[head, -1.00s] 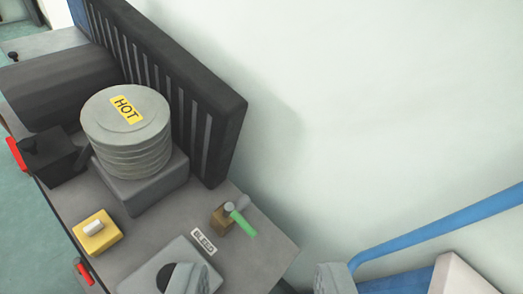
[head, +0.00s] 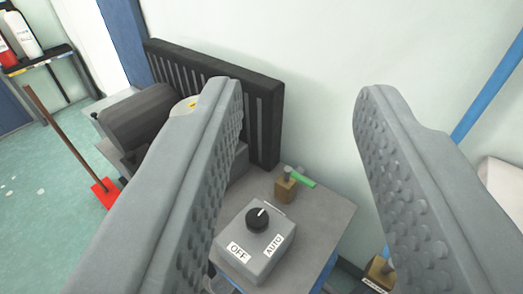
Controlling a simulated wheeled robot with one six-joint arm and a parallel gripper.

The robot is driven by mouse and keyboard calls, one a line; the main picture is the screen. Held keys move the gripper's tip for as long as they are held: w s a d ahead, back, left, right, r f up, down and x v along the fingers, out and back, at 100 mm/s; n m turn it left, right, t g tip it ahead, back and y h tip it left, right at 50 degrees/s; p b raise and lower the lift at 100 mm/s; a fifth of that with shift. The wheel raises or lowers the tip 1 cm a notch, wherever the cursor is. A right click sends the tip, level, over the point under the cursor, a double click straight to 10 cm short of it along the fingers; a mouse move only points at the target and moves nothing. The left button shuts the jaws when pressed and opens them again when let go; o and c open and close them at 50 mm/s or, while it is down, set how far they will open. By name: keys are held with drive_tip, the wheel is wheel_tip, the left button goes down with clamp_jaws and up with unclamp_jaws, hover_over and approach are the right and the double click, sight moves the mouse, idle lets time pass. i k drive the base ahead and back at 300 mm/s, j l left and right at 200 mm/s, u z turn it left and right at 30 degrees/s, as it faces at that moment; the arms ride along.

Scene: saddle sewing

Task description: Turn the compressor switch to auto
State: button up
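The compressor switch is a grey box (head: 238,262) with a round black knob (head: 257,221) on its sloped top, in the lower middle of the head view. A short white mark shows on the knob's far side, away from the labels. An OFF label (head: 238,252) is at the near left of the box and an AUTO label (head: 273,245) at its right. My gripper (head: 298,95) is open and empty. Its two ridged grey fingers stand wide apart, and the switch shows between them, apart from both. The left finger hides part of the compressor.
A brass valve (head: 286,188) with a green lever stands behind the switch on the grey top (head: 325,215). A black slatted guard (head: 262,110) runs along the wall. A blue pipe (head: 485,90) is at right. A red-headed broom (head: 104,192) is at left.

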sight(257, 220)
drive_tip(key=k+j+z, duration=0.1)
drive_tip(key=k+j, duration=0.15)
drive_tip(key=l+u, duration=0.5)
drive_tip(key=l, duration=0.15)
drive_tip(key=k+j+z, duration=0.25)
drive_tip(key=j, duration=0.2)
drive_tip(key=k+j+z, duration=0.25)
drive_tip(key=k+j, duration=0.15)
